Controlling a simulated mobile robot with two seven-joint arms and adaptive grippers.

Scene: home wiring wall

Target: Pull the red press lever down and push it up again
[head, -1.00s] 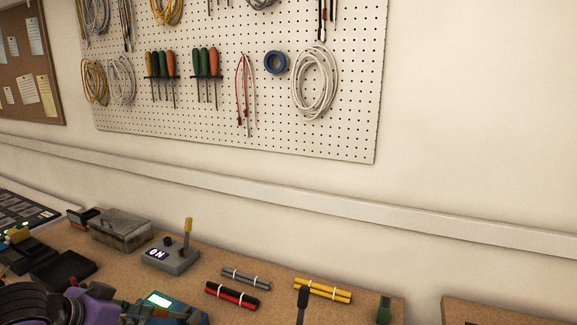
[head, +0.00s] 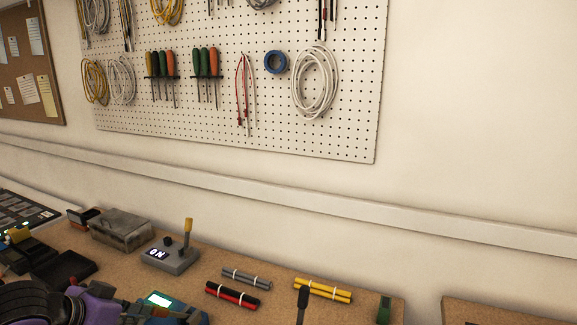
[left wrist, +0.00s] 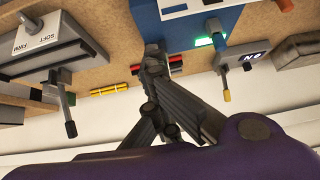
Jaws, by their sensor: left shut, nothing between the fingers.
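I cannot make out a red press lever in either view. My left gripper (left wrist: 155,58) is shut and empty in the left wrist view. It is in front of the bench beside a blue device (left wrist: 175,28) with a lit green screen. In the head view my purple left arm comes in at the lower left, and its fingertips cannot be told apart there. The blue device (head: 180,309) is partly cut off by the bottom edge in that view. My right gripper is not in view.
A grey box marked ON with a yellow-tipped lever (head: 187,240) stands behind the blue device. Red and black sticks (head: 231,293), grey sticks (head: 246,278) and yellow sticks (head: 322,290) lie to the right. A black-handled lever (head: 302,303) rises at the bottom. A pegboard (head: 210,125) hangs behind.

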